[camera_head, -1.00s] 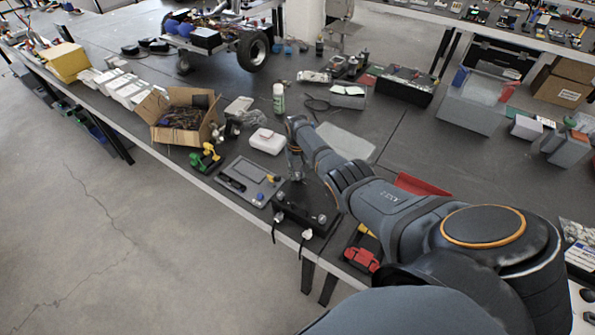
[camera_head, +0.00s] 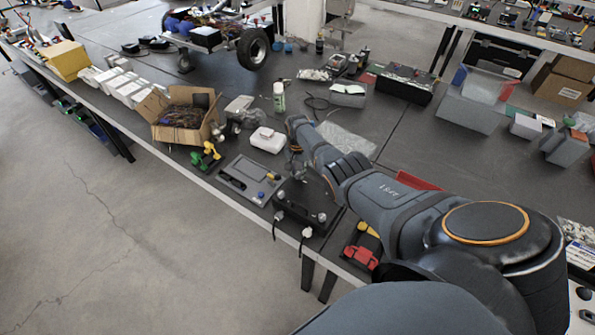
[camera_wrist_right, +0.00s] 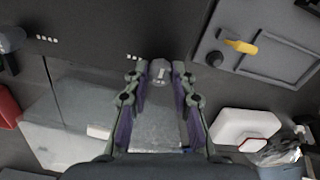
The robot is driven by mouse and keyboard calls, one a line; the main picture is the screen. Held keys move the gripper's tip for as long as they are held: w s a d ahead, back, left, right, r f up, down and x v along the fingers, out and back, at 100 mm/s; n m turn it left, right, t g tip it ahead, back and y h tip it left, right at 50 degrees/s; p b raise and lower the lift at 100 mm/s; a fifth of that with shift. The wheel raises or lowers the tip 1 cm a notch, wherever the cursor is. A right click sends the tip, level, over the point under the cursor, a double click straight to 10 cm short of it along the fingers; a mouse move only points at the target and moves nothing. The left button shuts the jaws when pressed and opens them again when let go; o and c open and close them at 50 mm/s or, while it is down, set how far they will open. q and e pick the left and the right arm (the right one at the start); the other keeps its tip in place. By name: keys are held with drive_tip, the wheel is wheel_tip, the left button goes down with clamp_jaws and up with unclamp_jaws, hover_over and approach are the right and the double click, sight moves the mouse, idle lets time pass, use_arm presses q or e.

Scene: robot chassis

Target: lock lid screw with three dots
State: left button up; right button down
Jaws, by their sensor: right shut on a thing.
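The dark box with the lid (camera_head: 308,200) sits near the table's front edge in the head view. Its flat dark lid (camera_wrist_right: 95,30) fills the upper left of the right wrist view. My right gripper (camera_wrist_right: 159,75) is shut on a round grey screw (camera_wrist_right: 160,69), which shows between its fingertips. A short row of white dots (camera_wrist_right: 135,57) is on the lid just left of this screw. Another row of dots (camera_wrist_right: 46,38) lies farther left, near a second screw (camera_wrist_right: 10,38). In the head view my right gripper (camera_head: 296,172) is small, over the box's far side. My left gripper is not seen.
A grey panel (camera_head: 234,187) with small coloured parts lies left of the box. A white case (camera_head: 268,140), a green drill (camera_head: 206,157) and a cardboard box (camera_head: 160,130) are beyond. A red-and-yellow tool (camera_head: 362,250) lies to the right.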

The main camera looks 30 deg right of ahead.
sight(298, 173)
drive_tip(key=shift+w+r, duration=0.1)
idle(0.3)
drive_tip(key=c, duration=1.1)
unclamp_jaws()
wheel_tip(298, 173, up, 12)
drive_tip(key=shift+f, duration=0.1)
